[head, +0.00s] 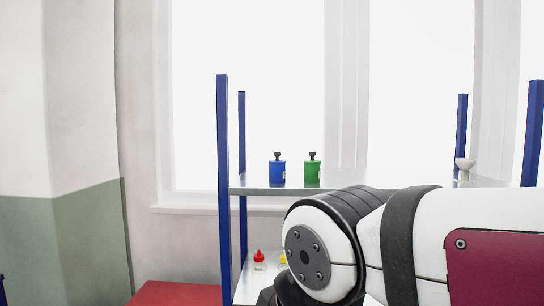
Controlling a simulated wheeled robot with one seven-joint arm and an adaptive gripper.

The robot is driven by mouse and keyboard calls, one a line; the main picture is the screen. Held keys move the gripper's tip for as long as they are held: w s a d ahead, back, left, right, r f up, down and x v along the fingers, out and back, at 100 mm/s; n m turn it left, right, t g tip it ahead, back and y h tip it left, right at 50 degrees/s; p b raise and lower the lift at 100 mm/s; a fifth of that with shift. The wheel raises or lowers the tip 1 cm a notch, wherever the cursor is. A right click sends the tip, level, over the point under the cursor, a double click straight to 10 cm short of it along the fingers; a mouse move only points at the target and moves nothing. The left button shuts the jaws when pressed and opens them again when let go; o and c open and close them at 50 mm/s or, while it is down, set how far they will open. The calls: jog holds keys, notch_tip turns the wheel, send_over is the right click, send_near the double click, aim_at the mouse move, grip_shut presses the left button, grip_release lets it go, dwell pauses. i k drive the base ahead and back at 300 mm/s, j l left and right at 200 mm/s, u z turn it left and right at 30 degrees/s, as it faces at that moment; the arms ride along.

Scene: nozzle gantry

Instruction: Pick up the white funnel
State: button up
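A white funnel (464,167) stands on the upper shelf at the right side of the head view, close to the rear right post. Its wide cup is at the top, and its lower part is partly hidden behind my arm. My arm fills the lower right of the view, in front of the shelf. My gripper is not visible in this view, so I cannot see what it holds.
A blue container (277,168) and a green container (312,168) with dark knobs stand on the upper shelf (250,184). A red-capped bottle (259,262) and a partly hidden yellow item (283,258) are below. Blue posts (223,190) frame the rack. A red surface (177,293) lies lower left.

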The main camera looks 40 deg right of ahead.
aim_at(466, 164)
jog(key=z, duration=1.95)
